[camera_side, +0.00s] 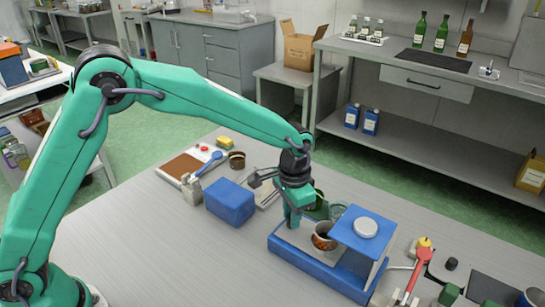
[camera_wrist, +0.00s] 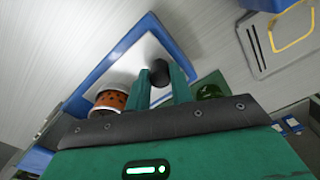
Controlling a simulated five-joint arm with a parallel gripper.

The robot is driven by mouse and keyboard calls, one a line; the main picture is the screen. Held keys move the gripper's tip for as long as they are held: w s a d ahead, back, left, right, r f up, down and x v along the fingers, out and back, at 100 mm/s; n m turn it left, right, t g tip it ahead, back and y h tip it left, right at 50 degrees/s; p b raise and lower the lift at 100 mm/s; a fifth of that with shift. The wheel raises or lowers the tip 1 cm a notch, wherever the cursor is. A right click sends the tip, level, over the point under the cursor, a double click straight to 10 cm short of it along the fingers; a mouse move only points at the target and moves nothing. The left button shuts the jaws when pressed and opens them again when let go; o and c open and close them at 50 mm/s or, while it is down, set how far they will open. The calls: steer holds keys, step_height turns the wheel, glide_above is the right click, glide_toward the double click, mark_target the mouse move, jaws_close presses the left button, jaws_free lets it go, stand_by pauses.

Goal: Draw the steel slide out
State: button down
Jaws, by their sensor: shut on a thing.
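A blue fixture (camera_side: 312,272) stands on the table, with a raised blue block topped by a round steel cap (camera_side: 366,228) at its right. The pale steel slide (camera_side: 294,237) lies flat inside the blue rim; it also shows in the wrist view (camera_wrist: 132,62). A small cup of brown-orange bits (camera_side: 322,238) stands on or over it, and shows beside my fingers in the wrist view (camera_wrist: 110,98). My gripper (camera_side: 294,222) reaches down at the fixture's left end. In the wrist view its fingers (camera_wrist: 160,82) are shut on a dark round knob (camera_wrist: 160,72) at the slide.
A blue box (camera_side: 230,202) stands left of my gripper. Green and glass pots (camera_side: 337,211) stand close behind the fixture. A red-handled tool (camera_side: 416,268) and small parts crowd the right. The table's front left is clear.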

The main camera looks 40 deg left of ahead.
steer(key=shift+a, duration=2)
steer(key=c, duration=1.2)
jaws_free()
steer(key=shift+c, duration=0.2)
steer(key=shift+d, duration=0.1)
step_height(320, 180, up, 8)
